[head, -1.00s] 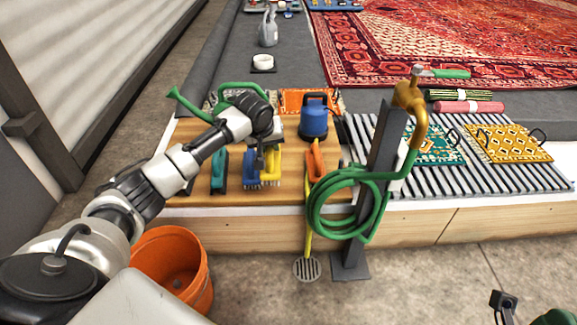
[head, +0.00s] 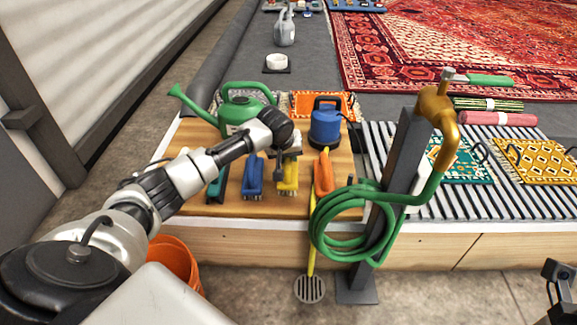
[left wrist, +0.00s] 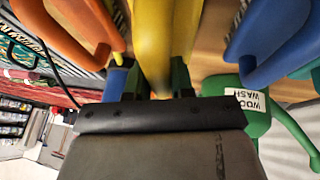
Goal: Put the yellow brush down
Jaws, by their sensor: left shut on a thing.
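My left gripper (head: 287,157) is shut on the yellow brush (head: 288,180) and is above the wooden board. The brush is upright, bristles down, between the blue brush (head: 253,178) and the orange-handled tool (head: 323,173). Its bristles are at or just above the board; I cannot tell if they touch. In the left wrist view the yellow handle (left wrist: 164,40) runs between the dark fingers (left wrist: 155,85), with the orange handle to its left and the blue handle to its right.
The wooden board (head: 200,208) also bears a teal brush (head: 216,186), a green watering can (head: 236,110) and a blue device (head: 325,125). A hose stand (head: 395,170) with coiled green hose rises at the front right. An orange bucket (head: 174,262) stands below.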

